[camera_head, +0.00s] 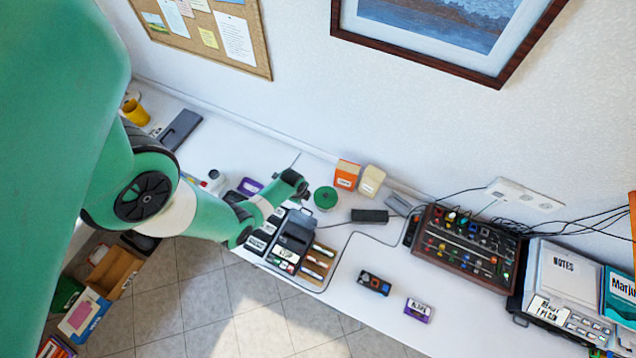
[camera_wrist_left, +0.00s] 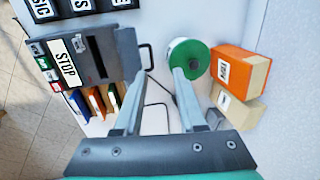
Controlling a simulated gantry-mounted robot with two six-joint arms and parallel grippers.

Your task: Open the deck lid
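The deck (camera_head: 291,240) is a dark grey box on the white counter, with a white STOP label and small coloured buttons at its front. In the left wrist view the deck (camera_wrist_left: 102,62) fills the upper left, its grey top lying flat with a dark slot. A thin black handle loop (camera_wrist_left: 151,54) sticks out from its far edge. My left gripper (camera_head: 300,187) hovers by the deck's far end. In the left wrist view the left gripper (camera_wrist_left: 154,55) has its fingers apart, with nothing held; one finger overlaps the deck edge. My right gripper does not show.
A green-topped spool (camera_head: 326,198) stands right beside the left gripper, with orange (camera_head: 347,174) and cream boxes (camera_head: 371,181) behind. Labelled black cases (camera_head: 262,236) and a brown rack (camera_head: 318,264) flank the deck. A mixer (camera_head: 466,244) is farther right.

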